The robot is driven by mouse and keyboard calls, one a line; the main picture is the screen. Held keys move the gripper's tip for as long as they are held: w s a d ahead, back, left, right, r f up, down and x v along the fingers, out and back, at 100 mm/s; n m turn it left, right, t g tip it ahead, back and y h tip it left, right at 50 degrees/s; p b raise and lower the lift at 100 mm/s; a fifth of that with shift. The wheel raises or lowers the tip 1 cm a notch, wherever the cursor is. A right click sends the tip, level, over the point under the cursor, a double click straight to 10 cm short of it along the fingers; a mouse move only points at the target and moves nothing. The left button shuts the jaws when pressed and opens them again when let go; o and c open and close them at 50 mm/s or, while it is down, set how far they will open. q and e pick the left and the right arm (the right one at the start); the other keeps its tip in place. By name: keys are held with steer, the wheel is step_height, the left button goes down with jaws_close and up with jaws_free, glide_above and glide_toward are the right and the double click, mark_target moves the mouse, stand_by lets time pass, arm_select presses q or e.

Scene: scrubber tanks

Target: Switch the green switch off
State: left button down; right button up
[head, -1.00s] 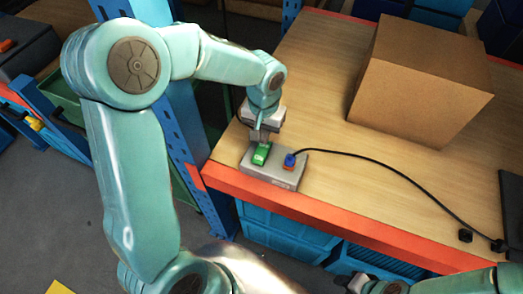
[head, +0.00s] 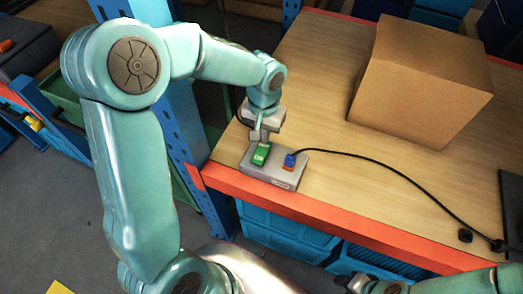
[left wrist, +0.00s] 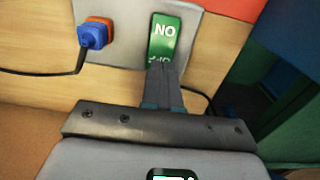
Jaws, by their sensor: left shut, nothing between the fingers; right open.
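The green rocker switch (head: 261,154) sits on a grey box (head: 286,177) near the table's front left corner. In the left wrist view the switch (left wrist: 164,38) shows upside-down "ON" lettering; its other lettering is partly hidden by my fingers. My left gripper (head: 257,135) is shut and empty, its tips at the far end of the switch. In the left wrist view the left gripper's tips (left wrist: 164,68) overlap that end; I cannot tell whether they touch. My right gripper (head: 347,281) is open, only partly in view at the bottom edge.
A blue and orange plug (head: 289,161) sits on the grey box beside the switch, and a black cable (head: 400,172) runs right from it. A large cardboard box (head: 420,85) stands at the back. A blue rack post (head: 190,145) is close left.

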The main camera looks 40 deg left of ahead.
mark_target(263, 147)
arm_select(q)
steer(key=shift+f+b, duration=1.4)
steer(key=shift+f, duration=0.25)
stand_by(0.7)
steer(key=shift+r, duration=0.1)
steer(key=shift+r+p, duration=2.6)
steer(key=shift+r, duration=0.9)
steer(key=shift+f, duration=0.1)
